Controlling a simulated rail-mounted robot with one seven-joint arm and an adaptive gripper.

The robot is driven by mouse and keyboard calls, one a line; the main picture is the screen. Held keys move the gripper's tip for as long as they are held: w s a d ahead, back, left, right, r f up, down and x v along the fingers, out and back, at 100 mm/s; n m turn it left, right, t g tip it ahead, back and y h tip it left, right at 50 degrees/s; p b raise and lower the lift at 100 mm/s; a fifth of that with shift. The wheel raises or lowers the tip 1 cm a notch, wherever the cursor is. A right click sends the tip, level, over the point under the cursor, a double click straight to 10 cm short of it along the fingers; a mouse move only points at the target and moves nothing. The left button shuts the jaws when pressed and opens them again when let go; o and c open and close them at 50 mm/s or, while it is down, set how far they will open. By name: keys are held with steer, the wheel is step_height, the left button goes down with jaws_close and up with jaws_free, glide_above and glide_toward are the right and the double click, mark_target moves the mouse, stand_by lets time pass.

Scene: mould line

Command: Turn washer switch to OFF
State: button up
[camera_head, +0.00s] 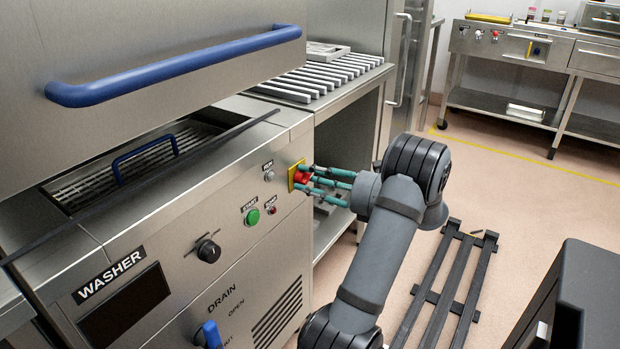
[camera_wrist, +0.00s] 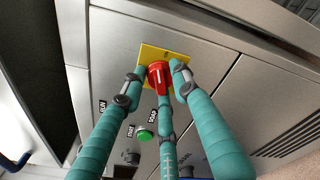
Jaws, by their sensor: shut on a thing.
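The washer switch is a red rotary knob (camera_head: 301,177) on a yellow plate (camera_head: 292,180) at the right end of the washer's front panel. In the wrist view the red switch (camera_wrist: 158,75) sits on its yellow plate (camera_wrist: 150,53). My gripper (camera_head: 312,178) has teal fingers and is shut around the switch. In the wrist view its fingertips (camera_wrist: 160,72) press in from the sides and below. The fingers cover part of the switch and plate, and I cannot read any position marks.
A blue drain handle (camera_head: 211,335) sits lower down. A slatted table (camera_head: 330,75) adjoins the washer.

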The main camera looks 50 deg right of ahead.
steer(key=shift+s+a+f+n+g+h+b, duration=0.15)
steer(key=shift+n+h+b, duration=0.25)
steer(key=shift+n+b, duration=1.85)
steer(key=shift+w+d+f+n+g+h+b, duration=0.1)
steer(key=shift+n+g+h+b, duration=0.5)
steer(key=shift+n, duration=3.05)
steer(key=shift+r+t+b, duration=0.15)
steer(key=shift+t+b, duration=0.2)
steer(key=o, duration=0.9)
steer(key=shift+o, duration=1.2)
steer(key=shift+r, duration=0.1)
